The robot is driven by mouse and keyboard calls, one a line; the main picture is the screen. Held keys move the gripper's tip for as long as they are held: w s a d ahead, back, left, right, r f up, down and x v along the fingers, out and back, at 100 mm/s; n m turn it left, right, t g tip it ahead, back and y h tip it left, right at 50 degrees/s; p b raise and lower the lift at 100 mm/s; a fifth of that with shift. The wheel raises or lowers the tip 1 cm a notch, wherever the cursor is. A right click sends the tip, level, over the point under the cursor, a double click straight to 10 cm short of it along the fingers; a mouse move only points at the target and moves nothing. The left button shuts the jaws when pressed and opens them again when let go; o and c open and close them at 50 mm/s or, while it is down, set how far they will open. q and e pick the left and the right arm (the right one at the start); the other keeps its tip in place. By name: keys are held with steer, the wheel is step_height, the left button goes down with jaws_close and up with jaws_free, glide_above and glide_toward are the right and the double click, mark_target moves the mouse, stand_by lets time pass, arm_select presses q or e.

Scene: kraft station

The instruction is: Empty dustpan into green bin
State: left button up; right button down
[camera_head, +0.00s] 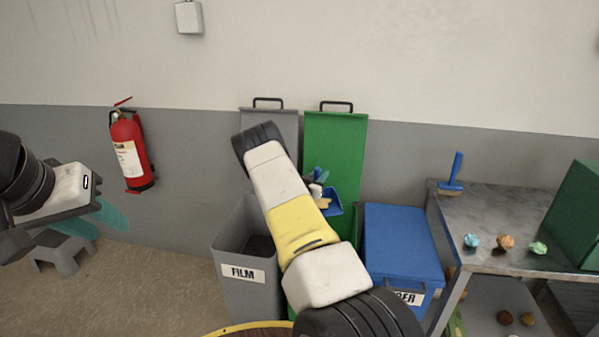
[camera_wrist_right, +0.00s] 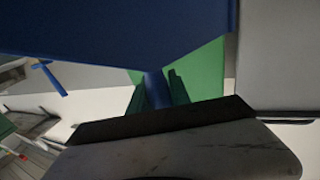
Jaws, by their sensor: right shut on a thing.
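The blue dustpan (camera_head: 334,207) is in front of the green bin's raised lid (camera_head: 335,140), beside my right forearm. Small tan and dark bits show at it, partly hidden. In the right wrist view the dustpan (camera_wrist_right: 120,30) fills the top, and my right gripper (camera_wrist_right: 156,90) is shut on its blue handle. In the head view my arm hides most of this gripper and of the green bin's body. I cannot tell how the dustpan is tilted. My left gripper (camera_head: 92,220) is empty at the far left, its teal fingers apart.
An open grey FILM bin (camera_head: 232,245) stands left of the green bin, and a closed blue bin (camera_head: 402,245) right of it. A metal table (camera_head: 500,205) holds a blue brush (camera_head: 453,175) and crumpled balls. A fire extinguisher (camera_head: 130,150) hangs on the wall.

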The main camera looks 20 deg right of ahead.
steer(key=s+r+m+g+h, duration=0.2)
steer(key=s+m+h, duration=0.3)
steer(key=s+m, duration=0.3)
steer(key=s+a+r+m+g+h, duration=0.1)
steer(key=s+r+m+g+h, duration=0.1)
steer(key=s+m+h, duration=0.3)
steer(key=shift+s+a+r+m+h, duration=0.35)
steer(key=shift+s+r+m, duration=0.45)
steer(key=shift+s+m, duration=0.7)
steer(key=shift+d, duration=0.1)
stand_by(1.0)
